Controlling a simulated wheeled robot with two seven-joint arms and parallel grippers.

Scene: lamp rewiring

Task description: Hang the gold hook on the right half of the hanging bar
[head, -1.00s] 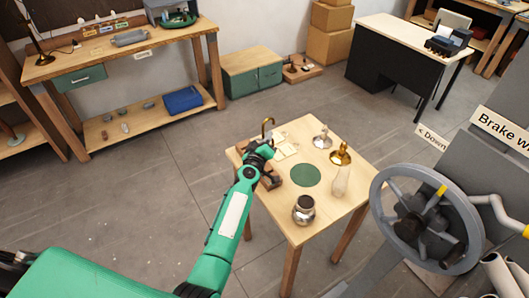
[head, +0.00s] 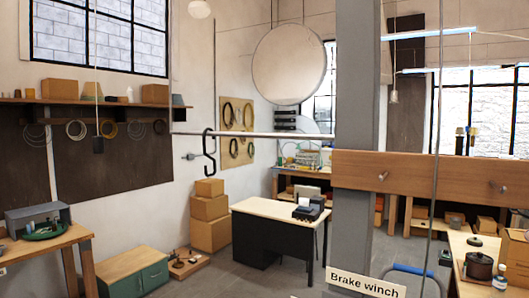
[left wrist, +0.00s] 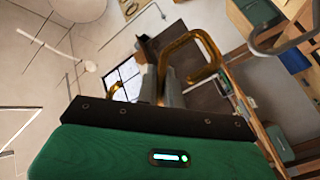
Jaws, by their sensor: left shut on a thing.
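The hanging bar (head: 270,135) is a thin pale horizontal rod in the middle of the head view. A black S-shaped hook (head: 208,158) hangs on its left part. The bar's right part looks bare up to the grey post. The gold hook (left wrist: 208,42) shows in the left wrist view as a bent gold rod. My left gripper (left wrist: 163,75) is shut on it, with its curved end standing out past the fingers. A dull grey curved piece (left wrist: 285,42) is at the upper right there; I cannot tell what it is. Neither gripper shows in the head view.
A grey post (head: 357,110) with a wooden crossbeam (head: 430,180) stands right of the bar. The brake winch sign (head: 366,284) is below. A round pale disc (head: 290,64) appears above the bar. A black desk (head: 262,235) and stacked boxes (head: 210,215) stand behind.

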